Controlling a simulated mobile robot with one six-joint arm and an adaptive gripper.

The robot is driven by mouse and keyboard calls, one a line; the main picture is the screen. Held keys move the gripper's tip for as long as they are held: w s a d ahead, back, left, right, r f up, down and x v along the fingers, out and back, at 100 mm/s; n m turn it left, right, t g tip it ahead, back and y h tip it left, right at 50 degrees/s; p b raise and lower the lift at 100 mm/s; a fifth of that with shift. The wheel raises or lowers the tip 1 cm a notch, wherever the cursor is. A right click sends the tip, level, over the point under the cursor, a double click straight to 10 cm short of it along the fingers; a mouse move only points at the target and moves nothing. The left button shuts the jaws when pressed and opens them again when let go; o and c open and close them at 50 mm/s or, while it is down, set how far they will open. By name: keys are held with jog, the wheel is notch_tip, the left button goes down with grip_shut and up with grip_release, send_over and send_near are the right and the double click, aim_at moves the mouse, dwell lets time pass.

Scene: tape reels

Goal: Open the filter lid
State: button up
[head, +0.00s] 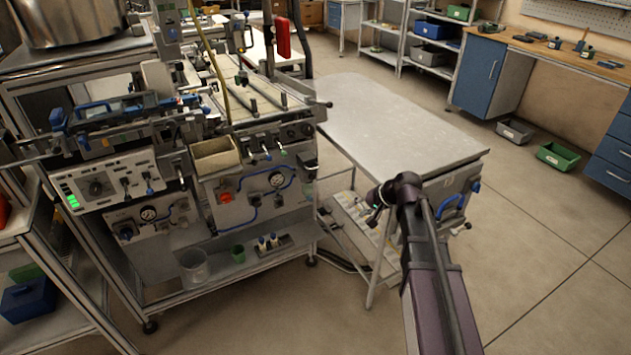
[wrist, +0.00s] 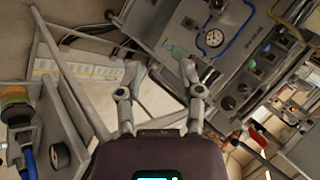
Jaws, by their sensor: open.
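My gripper (head: 374,205) is in front of the near side of the steel side table (head: 400,118), below its top. In the wrist view my gripper (wrist: 160,92) has its two fingers spread apart, with nothing between them. A metal unit with a blue curved handle (head: 452,207) hangs at the table's near right end, partly behind my arm. In the wrist view a fitting with an orange-yellow cap (wrist: 15,98) and a blue hose shows at the left edge, apart from the fingers. I cannot tell which part is the filter lid.
The machine (head: 255,180) with gauges, valves and blue tubing stands left of the table; its panel gauge (wrist: 213,38) shows in the wrist view. A lower shelf (head: 350,220) is under the table. The floor to the right is clear up to a green bin (head: 558,157).

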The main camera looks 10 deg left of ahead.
aim_at(314, 168)
jog(key=w+a+m+t+y+b, duration=0.2)
jog(key=w+b, duration=0.2)
jog(key=w, duration=0.4)
jog(key=w+a+f+m+t+y+b, duration=0.1)
jog(key=w+a+m+t+y+b, duration=0.1)
jog(key=w+b, duration=0.3)
jog(key=shift+w+a+m+t+y+b, duration=0.35)
jog(key=shift+w+m+y, duration=0.35)
jog(key=shift+w, duration=1.05)
jog(key=shift+f, duration=0.1)
jog(key=b+x, duration=0.2)
jog(key=x, duration=1.1)
jog(key=shift+w+a+b, duration=0.2)
jog(key=shift+a+b, duration=0.15)
jog(key=shift+b, duration=0.05)
